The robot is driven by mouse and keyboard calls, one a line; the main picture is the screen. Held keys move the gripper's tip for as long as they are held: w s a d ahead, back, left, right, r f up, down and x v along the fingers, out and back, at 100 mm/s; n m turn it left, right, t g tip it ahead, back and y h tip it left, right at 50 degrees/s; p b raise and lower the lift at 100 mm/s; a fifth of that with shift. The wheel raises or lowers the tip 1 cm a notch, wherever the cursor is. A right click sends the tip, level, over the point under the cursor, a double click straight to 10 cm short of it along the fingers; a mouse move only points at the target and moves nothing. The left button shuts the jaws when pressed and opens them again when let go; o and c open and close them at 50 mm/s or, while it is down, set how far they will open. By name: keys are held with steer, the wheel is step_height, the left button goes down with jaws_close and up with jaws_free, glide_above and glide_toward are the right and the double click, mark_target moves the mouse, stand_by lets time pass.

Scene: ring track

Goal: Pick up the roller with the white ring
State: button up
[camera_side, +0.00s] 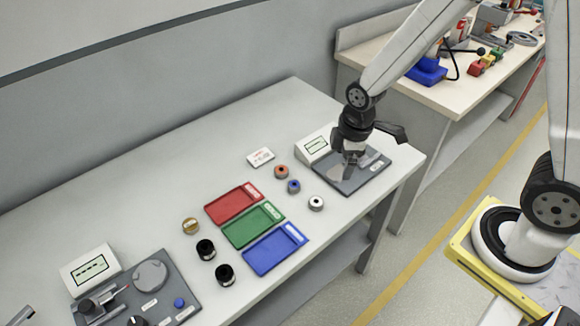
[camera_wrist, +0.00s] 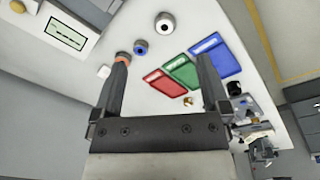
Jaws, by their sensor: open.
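The roller with the white ring (camera_side: 316,203) stands upright on the grey table, right of the blue tray and in front of the other rollers. In the wrist view it shows at the top middle (camera_wrist: 165,22), clear of the fingers. A roller with a blue ring (camera_side: 293,187) and one with an orange-red ring (camera_side: 281,172) stand behind it. In the wrist view the left finger partly covers the orange-red one (camera_wrist: 123,57). My gripper (camera_side: 350,172) is open and empty, over the dark station plate, to the right of and behind the white-ringed roller.
The dark plate (camera_side: 372,178) has a display box (camera_side: 315,147) beside it. Red (camera_side: 233,204), green (camera_side: 253,226) and blue (camera_side: 274,249) trays lie left of the rollers. Two black cylinders (camera_side: 206,249) and a brass piece (camera_side: 190,226) stand farther left. Table right of the white-ringed roller is clear.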

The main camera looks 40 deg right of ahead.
mark_target(316, 201)
steer(key=w+a+f+n, duration=0.1)
steer(key=f+n, duration=0.1)
steer(key=n, duration=0.1)
steer(key=w+a+f+n, duration=0.1)
steer(key=f+n, duration=0.1)
steer(key=w+a+f+n+g, duration=0.1)
steer(key=f+n, duration=0.1)
steer(key=n, duration=0.1)
steer(key=shift+w+f+n, duration=0.2)
steer(key=shift+f+n, duration=0.1)
steer(key=shift+w+a+f+n, duration=0.2)
steer(key=shift+f+n, duration=0.35)
steer(key=shift+n, duration=0.05)
steer(key=shift+f, duration=1.25)
steer(key=shift+w+f, duration=0.1)
steer(key=shift+f, duration=2.5)
jaws_close()
